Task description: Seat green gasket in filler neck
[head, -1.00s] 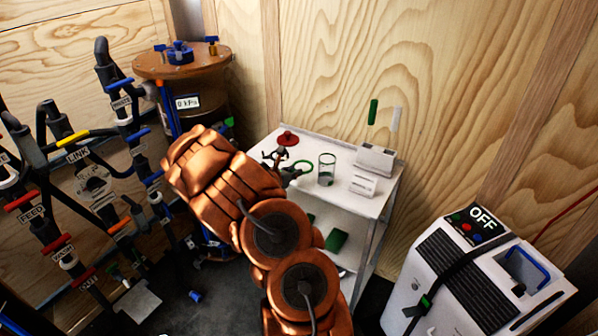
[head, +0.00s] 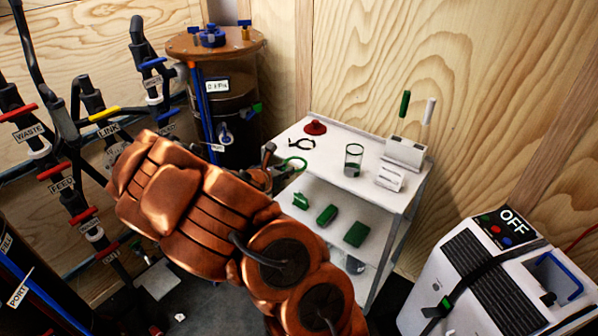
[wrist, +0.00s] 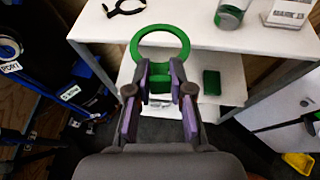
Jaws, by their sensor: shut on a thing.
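The green gasket (head: 297,161) is a ring with a small tab. My gripper (head: 281,170) is shut on it by the cart's left edge, the ring pointing outward. In the wrist view, my gripper (wrist: 160,80) has its two purple-padded fingers closed on the tab, and the whole green ring (wrist: 186,45) shows beyond the fingertips, overlapping the cart's front edge in the picture. I cannot identify the filler neck for sure; the brown-topped tank (head: 183,43) at the back carries blue fittings on its lid. My copper arm hides part of the floor and pipework.
The white cart (head: 335,196) holds a red cap (head: 315,127), a black clamp (head: 301,143), a glass beaker (head: 353,158) and a small white holder (head: 405,151). Several green blocks lie on its lower shelf. Labelled pipework (head: 101,114) stands left; a white machine marked OFF (head: 470,275) stands right.

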